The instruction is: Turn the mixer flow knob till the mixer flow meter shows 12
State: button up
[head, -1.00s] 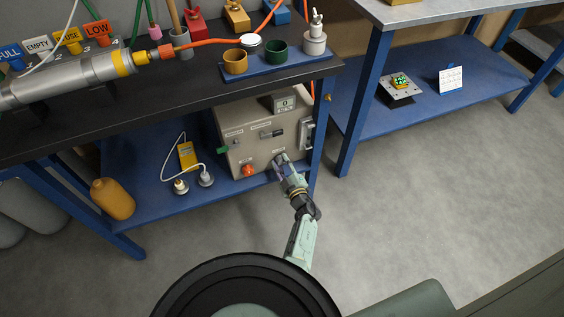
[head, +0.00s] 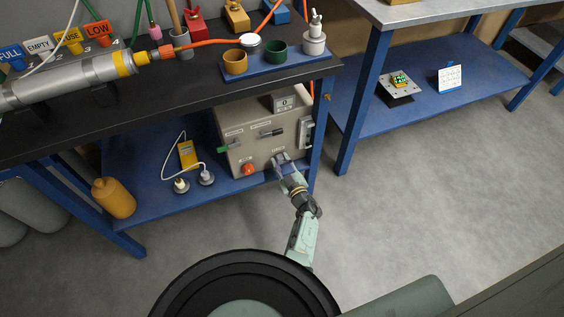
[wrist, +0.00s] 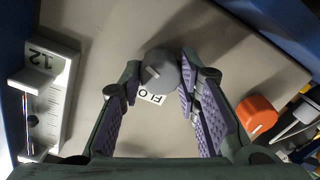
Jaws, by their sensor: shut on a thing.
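The grey mixer flow knob (wrist: 160,72) with a pale pointer mark sits between my fingertips on the beige mixer panel. My gripper (wrist: 159,66) is shut on it; it also shows at the lower right of the mixer front in the head view (head: 284,162). A label (wrist: 152,97) beginning "FLO" is partly visible beside the knob. The white flow meter (wrist: 62,100) is at the left of the wrist view, with a "12" mark near one end. A small pale spot in its dark tube may be the float; its reading is unclear. The meter also shows in the head view (head: 306,133).
The mixer box (head: 245,155) stands on the blue lower shelf under the black bench. An orange knob (wrist: 257,115), a green handle (head: 228,149) and a dark lever (head: 272,132) are on its front. A blue table leg (head: 318,150) stands close right of my gripper.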

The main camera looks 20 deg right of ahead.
jog(key=shift+w+r, duration=0.1)
jog(key=o, duration=1.2)
jog(key=shift+c, duration=0.2)
jog(key=s, duration=1.2)
jog(key=shift+d+r, duration=0.2)
jog(key=shift+d, duration=0.1)
jog(key=shift+s, duration=0.1)
